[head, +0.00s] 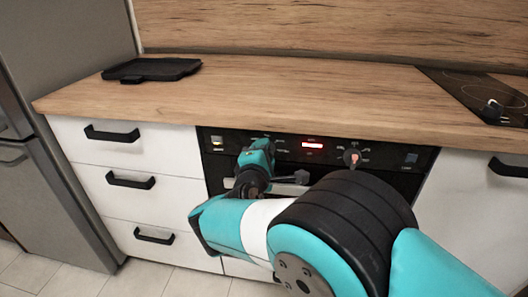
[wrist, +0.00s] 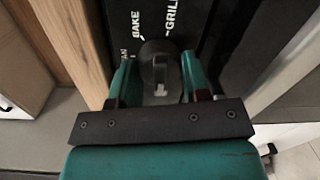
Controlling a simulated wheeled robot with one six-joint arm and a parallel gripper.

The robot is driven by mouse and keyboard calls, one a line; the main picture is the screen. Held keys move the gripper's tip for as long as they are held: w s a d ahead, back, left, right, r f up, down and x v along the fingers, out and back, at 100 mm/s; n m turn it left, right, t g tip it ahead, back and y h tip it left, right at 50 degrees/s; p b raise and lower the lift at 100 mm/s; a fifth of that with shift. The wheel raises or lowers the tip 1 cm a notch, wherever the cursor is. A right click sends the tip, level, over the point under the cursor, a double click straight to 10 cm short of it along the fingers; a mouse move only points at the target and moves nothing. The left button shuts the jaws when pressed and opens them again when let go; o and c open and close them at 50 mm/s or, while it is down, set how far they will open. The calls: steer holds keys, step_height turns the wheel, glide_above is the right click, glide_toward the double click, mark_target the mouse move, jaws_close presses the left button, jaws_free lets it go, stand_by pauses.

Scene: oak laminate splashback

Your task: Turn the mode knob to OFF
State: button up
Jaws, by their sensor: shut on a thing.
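The mode knob (wrist: 154,48) is a dark round knob with a lighter raised grip, on the black oven panel (head: 228,142). In the wrist view the words BAKE and GRILL show beside it, with part of another label at the left; no OFF mark can be read. My gripper (wrist: 159,76) is shut on the knob, one teal finger on each side of its grip. In the head view my gripper (head: 260,153) is at the left part of the panel and hides the knob. Which label the knob points to cannot be told.
A second knob (head: 352,157) and a red lit display (head: 312,145) are on the panel to the right. The wooden worktop (head: 240,95) overhangs just above, with a black tray (head: 150,69) and a hob (head: 480,94).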

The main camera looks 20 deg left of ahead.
steer(key=shift+n, duration=0.7)
steer(key=o, duration=0.9)
steer(key=s+d, duration=0.1)
steer(key=s, duration=0.4)
steer(key=s+d, duration=0.1)
steer(key=s, duration=0.5)
steer(key=s+d, duration=0.1)
steer(key=s, duration=0.5)
steer(key=shift+s+r, duration=0.1)
steer(key=shift+r, duration=0.15)
